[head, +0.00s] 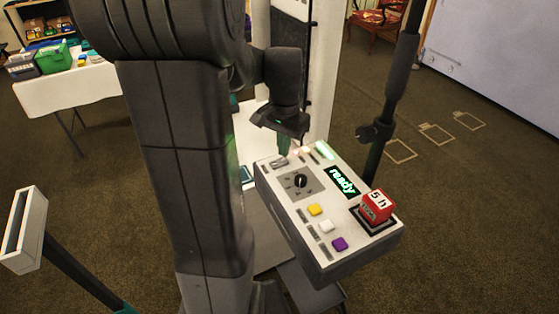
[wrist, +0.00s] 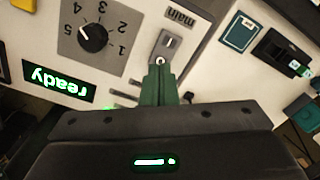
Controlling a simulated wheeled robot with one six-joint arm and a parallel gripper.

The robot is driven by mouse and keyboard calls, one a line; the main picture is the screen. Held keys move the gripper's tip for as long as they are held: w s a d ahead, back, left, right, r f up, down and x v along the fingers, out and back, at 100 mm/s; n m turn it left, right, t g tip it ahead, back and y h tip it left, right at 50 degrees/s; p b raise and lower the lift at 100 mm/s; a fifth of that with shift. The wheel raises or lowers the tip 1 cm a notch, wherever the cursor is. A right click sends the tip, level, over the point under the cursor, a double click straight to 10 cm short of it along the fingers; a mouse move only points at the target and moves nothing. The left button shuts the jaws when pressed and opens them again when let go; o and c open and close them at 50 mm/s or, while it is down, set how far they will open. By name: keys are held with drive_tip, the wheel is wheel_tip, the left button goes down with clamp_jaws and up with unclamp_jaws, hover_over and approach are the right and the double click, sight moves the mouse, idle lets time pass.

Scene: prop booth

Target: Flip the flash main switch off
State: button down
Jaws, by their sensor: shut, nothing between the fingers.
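The main switch (wrist: 169,42) is a small metal plate with a toggle lever, beside the printed word "main" in the wrist view. In the head view the switch (head: 279,162) lies at the far left corner of the white control box (head: 320,262). My gripper (wrist: 160,72) has green fingers, shut and empty, with their tips right at the lever's end. I cannot tell whether they touch it. In the head view my gripper (head: 283,152) points down just above the switch. The display (head: 342,181) glows green with "ready".
A numbered dial (head: 300,181) sits beside the switch. Yellow (head: 315,210), white (head: 327,226) and purple (head: 340,244) buttons line the near side. A red "5 h" cube (head: 376,206) stands at the box's right end. A dark pole (head: 388,110) rises behind it.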

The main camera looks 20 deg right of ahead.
sight(284, 160)
drive_tip(key=shift+f+b, duration=0.6)
drive_tip(key=shift+f, duration=0.35)
idle(0.8)
drive_tip(key=shift+r, duration=0.1)
wheel_tip(284, 160, up, 7)
drive_tip(key=p, duration=0.6)
idle(0.4)
wheel_tip(284, 160, down, 7)
drive_tip(key=b, duration=0.6)
drive_tip(key=shift+f, duration=0.2)
drive_tip(key=shift+r, duration=0.2)
